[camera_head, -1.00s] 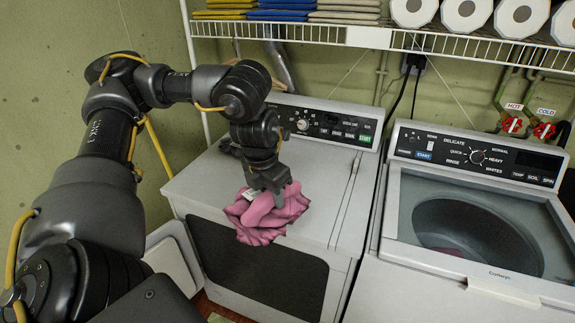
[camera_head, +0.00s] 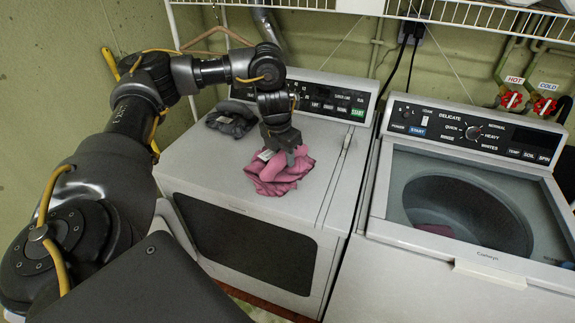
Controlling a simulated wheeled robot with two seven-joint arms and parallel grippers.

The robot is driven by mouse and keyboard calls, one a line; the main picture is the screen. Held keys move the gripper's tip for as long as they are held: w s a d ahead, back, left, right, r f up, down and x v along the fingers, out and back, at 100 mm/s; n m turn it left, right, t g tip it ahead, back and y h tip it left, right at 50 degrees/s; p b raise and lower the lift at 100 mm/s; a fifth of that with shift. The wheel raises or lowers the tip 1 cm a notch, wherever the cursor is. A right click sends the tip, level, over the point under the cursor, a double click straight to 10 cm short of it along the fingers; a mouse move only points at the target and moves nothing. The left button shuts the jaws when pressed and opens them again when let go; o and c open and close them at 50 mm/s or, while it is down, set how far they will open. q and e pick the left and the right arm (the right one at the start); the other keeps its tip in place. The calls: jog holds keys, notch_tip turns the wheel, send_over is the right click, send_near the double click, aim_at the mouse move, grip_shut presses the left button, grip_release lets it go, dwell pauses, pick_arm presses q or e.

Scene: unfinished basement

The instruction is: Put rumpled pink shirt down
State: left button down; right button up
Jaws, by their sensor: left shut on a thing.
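The rumpled pink shirt (camera_head: 277,180) is in the camera_head view, bunched on or just above the top of the left machine, the dryer (camera_head: 200,166), near its front edge. I cannot tell if its full weight rests there. My left gripper (camera_head: 281,156) comes down from above and is shut on the shirt; its fingertips are partly hidden in the cloth. A white tag-like patch shows at the shirt's upper left. My right gripper is not in view.
A dark crumpled cloth (camera_head: 232,119) lies at the back left of the dryer top. The washer (camera_head: 377,224) stands at the right with its tub open and a reddish cloth (camera_head: 436,230) inside. A wire shelf (camera_head: 480,17) runs above. The dryer top is clear right of the shirt.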

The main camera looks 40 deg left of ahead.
pick_arm(q)
jog(key=shift+w+a+f, duration=0.25)
jog(key=shift+w+f, duration=0.35)
jog(key=shift+f, duration=0.15)
jog(key=shift+w+a+f, duration=0.25)
jog(key=shift+w+f, duration=0.3)
jog(key=shift+f, duration=0.2)
jog(key=shift+w+a+f, duration=0.1)
jog(key=shift+w+f, duration=0.1)
jog(key=shift+f, duration=1.65)
jog(key=shift+f+b, duration=0.1)
jog(key=shift+b, duration=0.2)
jog(key=c, duration=1)
grip_release()
jog(key=shift+c, duration=0.2)
